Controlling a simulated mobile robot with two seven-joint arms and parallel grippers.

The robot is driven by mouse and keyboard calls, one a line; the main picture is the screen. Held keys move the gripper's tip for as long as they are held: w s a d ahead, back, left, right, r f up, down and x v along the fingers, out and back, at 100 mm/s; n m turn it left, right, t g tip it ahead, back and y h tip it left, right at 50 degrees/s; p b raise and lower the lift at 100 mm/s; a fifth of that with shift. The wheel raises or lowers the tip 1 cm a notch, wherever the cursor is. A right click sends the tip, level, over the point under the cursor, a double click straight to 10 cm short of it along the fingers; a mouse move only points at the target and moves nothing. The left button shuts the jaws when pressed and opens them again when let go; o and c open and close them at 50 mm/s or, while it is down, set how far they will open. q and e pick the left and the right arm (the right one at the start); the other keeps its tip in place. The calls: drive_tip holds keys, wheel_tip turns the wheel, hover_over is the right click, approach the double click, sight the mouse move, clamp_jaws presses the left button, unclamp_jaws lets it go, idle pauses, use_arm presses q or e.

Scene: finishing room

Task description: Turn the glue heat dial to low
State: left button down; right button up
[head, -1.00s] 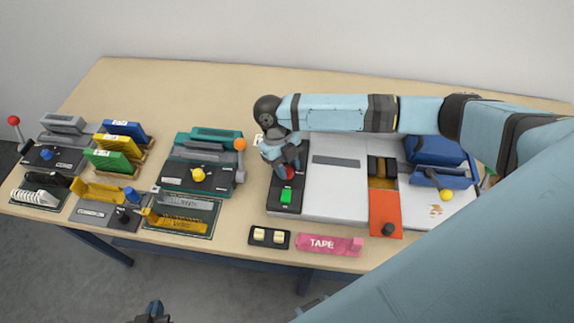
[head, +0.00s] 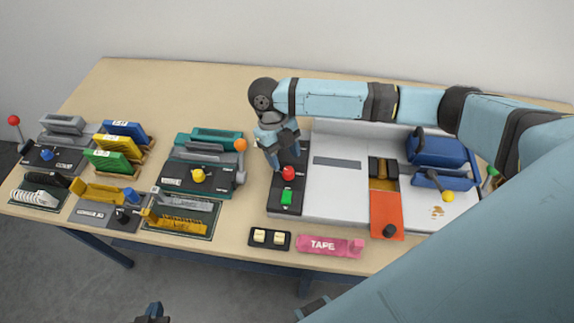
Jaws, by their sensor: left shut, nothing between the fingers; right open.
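The black control panel (head: 283,210) at the left end of the white machine carries a red knob (head: 288,173) and a green button (head: 286,196). I cannot tell which control is the glue heat dial; the labels are too small to read, and the panel's far end is partly hidden. My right gripper (head: 275,164) is open, pointing down over the panel, just left of the red knob, with nothing seen in it. My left gripper (head: 154,312) is shut and empty at the bottom edge, in front of the table and far from the panel, only partly in view.
The white machine (head: 336,190) has an orange plate (head: 386,208) with a black knob (head: 389,231) and a blue clamp block (head: 437,152). A teal device (head: 205,160) stands left of the panel. A pink TAPE block (head: 330,245) lies in front. The back left table is clear.

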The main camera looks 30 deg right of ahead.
drive_tip(key=v, duration=0.9)
drive_tip(key=shift+r+b, duration=0.25)
drive_tip(key=shift+b, duration=0.2)
